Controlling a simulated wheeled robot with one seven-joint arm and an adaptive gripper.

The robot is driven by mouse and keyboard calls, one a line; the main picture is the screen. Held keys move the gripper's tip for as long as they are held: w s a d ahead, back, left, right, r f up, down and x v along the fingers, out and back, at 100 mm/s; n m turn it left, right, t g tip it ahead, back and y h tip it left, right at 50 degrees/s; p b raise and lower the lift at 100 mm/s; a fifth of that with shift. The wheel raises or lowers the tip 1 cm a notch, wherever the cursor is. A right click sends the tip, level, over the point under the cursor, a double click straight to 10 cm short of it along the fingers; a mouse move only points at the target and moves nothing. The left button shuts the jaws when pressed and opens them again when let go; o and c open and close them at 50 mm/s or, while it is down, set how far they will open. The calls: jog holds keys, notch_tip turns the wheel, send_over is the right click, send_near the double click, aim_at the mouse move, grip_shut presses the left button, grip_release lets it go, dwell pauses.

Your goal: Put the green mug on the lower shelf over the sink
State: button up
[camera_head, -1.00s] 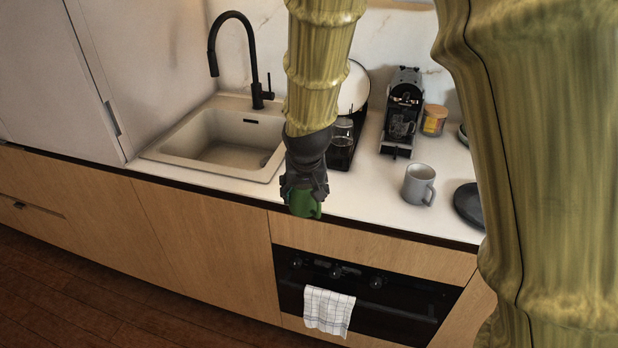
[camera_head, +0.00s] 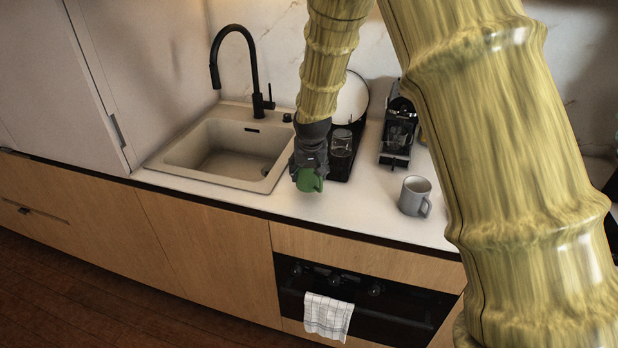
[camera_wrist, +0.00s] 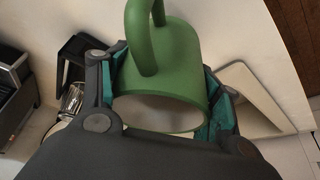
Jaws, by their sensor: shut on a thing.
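The green mug (camera_head: 309,181) is held by my gripper (camera_head: 306,166), near the counter's front edge between the sink and the grey mug in the head view. In the wrist view the green mug (camera_wrist: 172,75) sits between the two teal-padded fingers of my gripper (camera_wrist: 160,100), its handle at the top of the picture and its open rim towards the camera. The sink (camera_head: 178,160) is to the left of my gripper. The lower shelf over the sink is not in view.
A black tap (camera_head: 256,75) rises behind the sink. A black tray with a glass jar (camera_head: 341,142) stands just behind my gripper. A coffee machine (camera_head: 397,135) and a grey mug (camera_head: 415,196) stand to the right. A tall cabinet (camera_head: 150,80) bounds the left. Bare counter (camera_head: 375,190) shows by the grey mug.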

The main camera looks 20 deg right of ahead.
aim_at(308, 180)
jog(key=shift+f+p, duration=0.8)
jog(key=shift+f, duration=0.95)
jog(key=o, duration=1.6)
